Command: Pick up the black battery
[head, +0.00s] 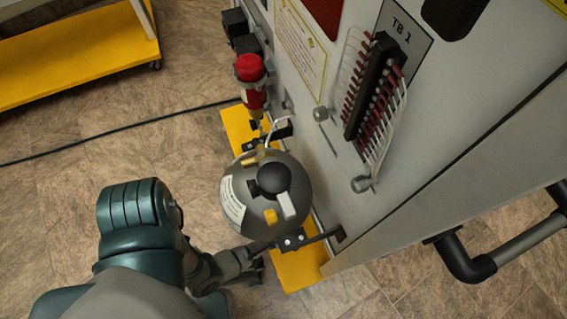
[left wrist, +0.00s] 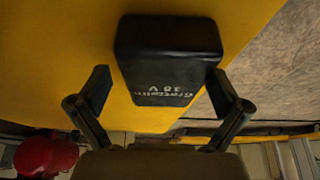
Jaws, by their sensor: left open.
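The black battery (left wrist: 166,45) is a rounded black block with pale lettering, including "18 V". It lies against a yellow surface (left wrist: 60,35) in the left wrist view. My left gripper (left wrist: 160,82) is open, with one finger on each side of the battery's near end. I cannot tell whether the fingers touch it. In the head view my left gripper (head: 252,268) is low beside the round grey tank, partly hidden. I cannot make out the battery there. My right gripper is not in view.
The grey tank (head: 236,190) with a black knob stands over the yellow base (head: 300,271), against the panel (head: 420,130) with its terminal block. A red-capped cylinder (head: 250,70) is behind it. A cable (head: 120,128) crosses the floor. Open floor lies left.

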